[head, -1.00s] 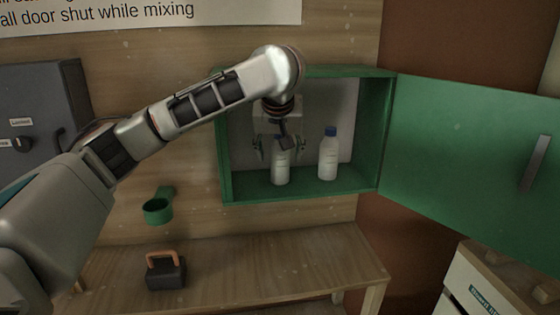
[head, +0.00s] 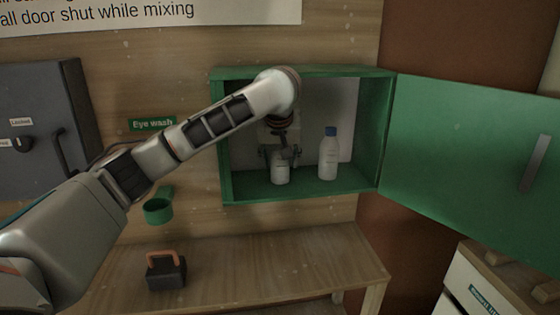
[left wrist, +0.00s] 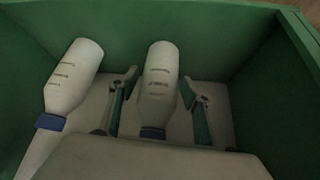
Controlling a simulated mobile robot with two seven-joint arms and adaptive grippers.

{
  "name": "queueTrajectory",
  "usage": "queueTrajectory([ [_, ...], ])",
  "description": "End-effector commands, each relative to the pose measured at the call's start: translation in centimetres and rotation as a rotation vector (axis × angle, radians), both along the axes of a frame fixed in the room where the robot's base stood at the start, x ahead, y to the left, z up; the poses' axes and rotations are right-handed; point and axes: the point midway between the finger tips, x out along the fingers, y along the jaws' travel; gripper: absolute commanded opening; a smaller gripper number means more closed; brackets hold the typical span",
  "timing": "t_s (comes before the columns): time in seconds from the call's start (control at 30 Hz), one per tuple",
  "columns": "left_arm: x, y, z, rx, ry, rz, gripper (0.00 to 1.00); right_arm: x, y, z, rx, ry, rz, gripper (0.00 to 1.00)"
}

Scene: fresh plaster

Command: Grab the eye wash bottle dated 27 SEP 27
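Two white bottles with blue caps stand upright in the open green cabinet (head: 228,150). My left gripper (head: 280,156) is at the left bottle (head: 280,175), its fingers on either side and its upper part hidden. In the left wrist view that bottle (left wrist: 159,75) lies between the two fingers (left wrist: 160,88), with a gap on each side. The right bottle (head: 328,160) stands apart from the gripper; it also shows in the left wrist view (left wrist: 72,78), at the left. Both labels have small print, too blurred to read a date. My right gripper is not in view.
The green door (head: 465,165) hangs open to the right. An "Eye wash" sign (head: 152,124) and green cup-like holder (head: 158,210) are on the wall. A dark block with an orange handle (head: 165,272) sits on the wooden bench (head: 260,265). A grey box (head: 45,125) is at left.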

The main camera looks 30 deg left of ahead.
Motion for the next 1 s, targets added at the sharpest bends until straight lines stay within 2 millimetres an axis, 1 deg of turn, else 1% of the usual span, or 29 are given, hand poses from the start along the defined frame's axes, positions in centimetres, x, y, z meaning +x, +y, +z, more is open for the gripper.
queueTrajectory([
  [0.03, 0.0, 0.0, 0.0, 0.000, 0.000, 0.000, 0.30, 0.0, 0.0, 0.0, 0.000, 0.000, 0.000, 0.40],
  [0.07, 0.0, 0.0, 0.0, 0.000, 0.000, 0.000, 0.23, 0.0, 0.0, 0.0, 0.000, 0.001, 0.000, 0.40],
  [0.1, 0.0, 0.0, 0.0, 0.000, 0.000, 0.000, 0.12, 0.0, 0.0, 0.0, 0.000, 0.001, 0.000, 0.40],
  [0.13, 0.0, 0.0, 0.0, 0.000, 0.000, 0.000, 0.08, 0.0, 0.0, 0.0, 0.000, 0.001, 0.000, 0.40],
  [0.43, 0.0, 0.0, 0.2, 0.000, -0.002, 0.001, 0.07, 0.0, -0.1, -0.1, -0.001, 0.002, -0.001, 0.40],
  [0.57, 0.0, 0.0, 0.7, 0.000, -0.003, 0.000, 0.07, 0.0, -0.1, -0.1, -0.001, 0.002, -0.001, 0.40],
  [0.67, 0.0, 0.0, 1.5, 0.001, -0.003, -0.001, 0.07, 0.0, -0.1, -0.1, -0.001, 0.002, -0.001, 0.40],
  [0.87, 0.0, 0.0, 4.0, 0.001, -0.005, 0.000, 0.07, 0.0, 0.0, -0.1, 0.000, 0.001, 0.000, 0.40],
  [1.0, -2.1, -1.0, 3.7, 0.003, -0.004, -0.004, 0.07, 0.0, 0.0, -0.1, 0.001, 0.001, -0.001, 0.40],
])
